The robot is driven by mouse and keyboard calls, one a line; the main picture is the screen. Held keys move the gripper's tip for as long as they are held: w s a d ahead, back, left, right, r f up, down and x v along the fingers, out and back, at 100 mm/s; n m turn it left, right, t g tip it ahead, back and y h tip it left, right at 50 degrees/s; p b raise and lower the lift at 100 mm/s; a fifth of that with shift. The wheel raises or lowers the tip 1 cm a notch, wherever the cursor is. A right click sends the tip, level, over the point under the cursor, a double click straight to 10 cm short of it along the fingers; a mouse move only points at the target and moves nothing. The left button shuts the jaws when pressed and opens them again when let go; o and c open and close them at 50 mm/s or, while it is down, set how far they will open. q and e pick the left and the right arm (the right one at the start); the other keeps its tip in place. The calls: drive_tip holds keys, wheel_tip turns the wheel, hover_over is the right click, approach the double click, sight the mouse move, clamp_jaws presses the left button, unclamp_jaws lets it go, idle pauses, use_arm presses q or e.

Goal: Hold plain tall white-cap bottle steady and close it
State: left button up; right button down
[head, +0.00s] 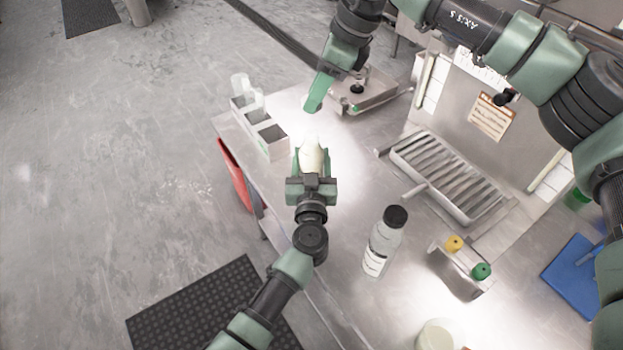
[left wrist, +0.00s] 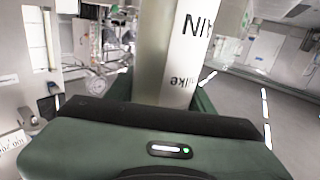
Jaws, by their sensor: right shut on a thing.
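The plain tall bottle (head: 312,155) is pale and stands upright near the table's left edge. My left gripper (head: 311,172) is shut on its body, with one green finger on each side. In the left wrist view, the bottle (left wrist: 168,50) fills the space between the fingers and shows black print; its top is out of frame. My right gripper (head: 315,103) is above and beyond the bottle, apart from its top in the picture. Its fingers are closed together on something that they hide. I cannot make out the white cap.
A clear bottle with a black cap (head: 384,242) stands right of my left arm. A small holder (head: 462,275) has yellow and green tops. A grey compartment box (head: 272,143), a slatted metal tray (head: 447,178) and a metal pan (head: 385,92) surround the bottle. A blue mat (head: 575,277) lies far right.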

use_arm(q)
clamp_jaws()
use_arm(e)
hover_over(311, 133)
drive_tip(key=shift+s+d+f, duration=0.1)
drive_tip(key=shift+d+f, duration=0.15)
drive_tip(key=shift+f, duration=1)
drive_tip(key=shift+s+d+f, duration=0.1)
drive_tip(key=shift+d+f, duration=0.1)
drive_tip(key=shift+f, duration=1)
drive_tip(key=shift+f, duration=0.9)
drive_tip(key=shift+f, duration=0.55)
